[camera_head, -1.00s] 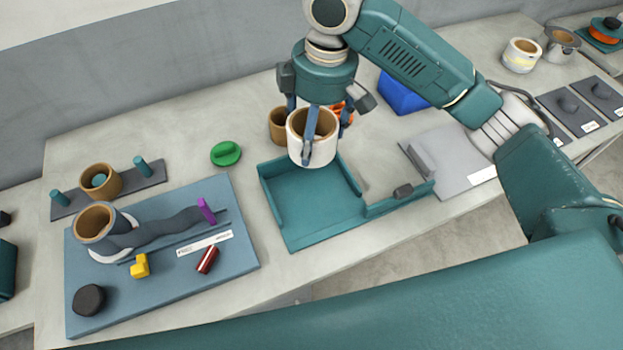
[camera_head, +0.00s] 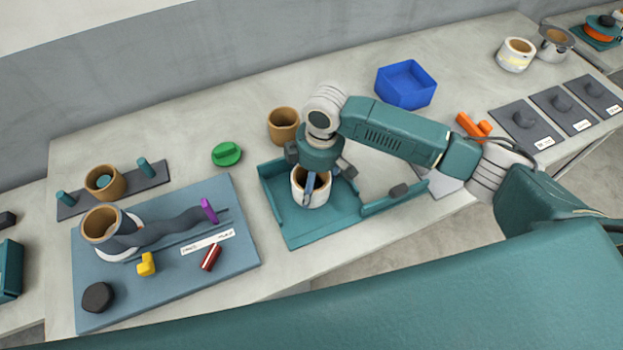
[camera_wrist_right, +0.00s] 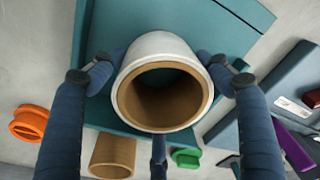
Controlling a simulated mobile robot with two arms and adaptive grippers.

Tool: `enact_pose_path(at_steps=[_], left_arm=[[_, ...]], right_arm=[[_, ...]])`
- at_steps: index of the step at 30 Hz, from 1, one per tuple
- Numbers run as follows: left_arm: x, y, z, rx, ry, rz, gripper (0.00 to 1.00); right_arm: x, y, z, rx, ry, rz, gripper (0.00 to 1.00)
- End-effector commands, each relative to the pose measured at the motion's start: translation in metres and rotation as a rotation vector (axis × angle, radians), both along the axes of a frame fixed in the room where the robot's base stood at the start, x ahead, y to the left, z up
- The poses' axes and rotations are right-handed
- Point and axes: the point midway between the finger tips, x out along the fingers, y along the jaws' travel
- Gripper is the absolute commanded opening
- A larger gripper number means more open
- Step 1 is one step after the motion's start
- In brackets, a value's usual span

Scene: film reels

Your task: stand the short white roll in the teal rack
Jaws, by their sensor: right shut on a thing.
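The short white roll (camera_head: 319,201), with a brown inner core, stands upright within the outline of the teal rack (camera_head: 303,239). I cannot tell whether its base touches the rack floor. My right gripper (camera_head: 312,187) reaches down over it and is shut on it; one blue finger shows inside its opening. In the right wrist view the white roll (camera_wrist_right: 158,46) sits between the fingers of my right gripper (camera_wrist_right: 160,85), with the teal rack (camera_wrist_right: 225,30) behind it. My left gripper is out of view.
A brown roll (camera_head: 283,127) and a green piece (camera_head: 226,154) stand behind the rack. A blue bin (camera_head: 406,84) and an orange piece (camera_head: 473,127) lie farther right. A blue-grey board (camera_head: 170,292) with several parts fills the left side.

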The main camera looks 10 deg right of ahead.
Motion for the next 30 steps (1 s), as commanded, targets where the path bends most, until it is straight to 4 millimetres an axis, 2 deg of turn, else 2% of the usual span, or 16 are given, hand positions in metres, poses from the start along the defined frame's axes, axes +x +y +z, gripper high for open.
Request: enact_pose_path(at_steps=[5, 6, 9, 20, 23, 30], left_arm=[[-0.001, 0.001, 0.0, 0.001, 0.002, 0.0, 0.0], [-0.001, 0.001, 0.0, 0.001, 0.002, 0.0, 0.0], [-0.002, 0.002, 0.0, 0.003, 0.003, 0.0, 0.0], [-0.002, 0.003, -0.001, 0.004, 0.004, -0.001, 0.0], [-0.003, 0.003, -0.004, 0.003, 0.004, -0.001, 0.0], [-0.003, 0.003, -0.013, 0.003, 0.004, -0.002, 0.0]], right_arm=[[0.0, 0.0, 0.0, 0.0, -0.001, 0.0, 0.43], [0.0, 0.0, -0.001, 0.0, 0.0, 0.0, 0.8], [0.0, 0.0, -0.001, 0.0, 0.0, 0.0, 0.96], [0.0, 0.0, 0.003, 0.001, 0.0, 0.0, 0.96], [0.001, -0.001, 0.014, 0.002, -0.002, 0.0, 0.96], [-0.001, -0.006, 0.063, 0.001, -0.005, 0.001, 0.96]])
